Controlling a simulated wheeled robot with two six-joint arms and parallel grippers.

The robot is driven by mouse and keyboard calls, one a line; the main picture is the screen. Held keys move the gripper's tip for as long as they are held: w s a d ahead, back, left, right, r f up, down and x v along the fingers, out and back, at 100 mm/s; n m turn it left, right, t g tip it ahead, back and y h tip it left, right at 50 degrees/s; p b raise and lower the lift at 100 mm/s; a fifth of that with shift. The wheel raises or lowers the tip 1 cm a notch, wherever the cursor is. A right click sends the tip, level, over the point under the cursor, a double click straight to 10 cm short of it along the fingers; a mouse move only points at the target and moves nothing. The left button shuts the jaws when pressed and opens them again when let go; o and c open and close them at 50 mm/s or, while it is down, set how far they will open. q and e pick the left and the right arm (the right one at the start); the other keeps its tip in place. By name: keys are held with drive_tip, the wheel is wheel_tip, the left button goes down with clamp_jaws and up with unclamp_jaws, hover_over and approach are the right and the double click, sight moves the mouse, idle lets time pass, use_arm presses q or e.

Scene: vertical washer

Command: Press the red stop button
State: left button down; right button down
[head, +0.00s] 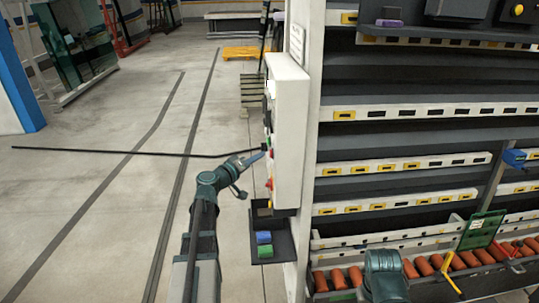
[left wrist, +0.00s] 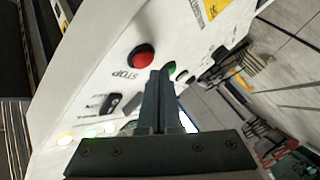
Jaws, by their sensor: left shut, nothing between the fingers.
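The red stop button (left wrist: 141,57) is a round red knob on a white panel, with the word STOP printed beside it in the left wrist view. My left gripper (left wrist: 160,72) is shut and empty. Its fingertips appear just below and right of the red button, close to a green button (left wrist: 171,67); I cannot tell whether they touch anything. In the head view my left gripper (head: 256,156) is at the left face of the white control box (head: 290,130). My right gripper does not show.
A tall rack (head: 400,140) with several shelves stands right of the control box. A small dark tray (head: 283,247) with blue and green blocks sits below the box. A thin dark rod (head: 110,151) extends left near my left gripper. Open floor (head: 110,210) lies left.

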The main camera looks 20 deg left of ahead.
use_arm(q)
drive_tip(key=shift+w+d, duration=0.1)
drive_tip(key=shift+d, duration=0.1)
drive_tip(key=shift+w+d, duration=0.15)
drive_tip(key=shift+d, duration=0.05)
drive_tip(key=shift+w+d, duration=0.25)
drive_tip(key=shift+d, duration=0.2)
idle(1.1)
idle(0.3)
drive_tip(key=shift+s+a, duration=0.5)
drive_tip(key=shift+a, duration=0.3)
drive_tip(key=s+a, duration=0.1)
drive_tip(key=a, duration=0.2)
drive_tip(key=s+a, duration=0.1)
drive_tip(key=shift+s+a, duration=0.15)
drive_tip(key=shift+s, duration=0.15)
idle(0.8)
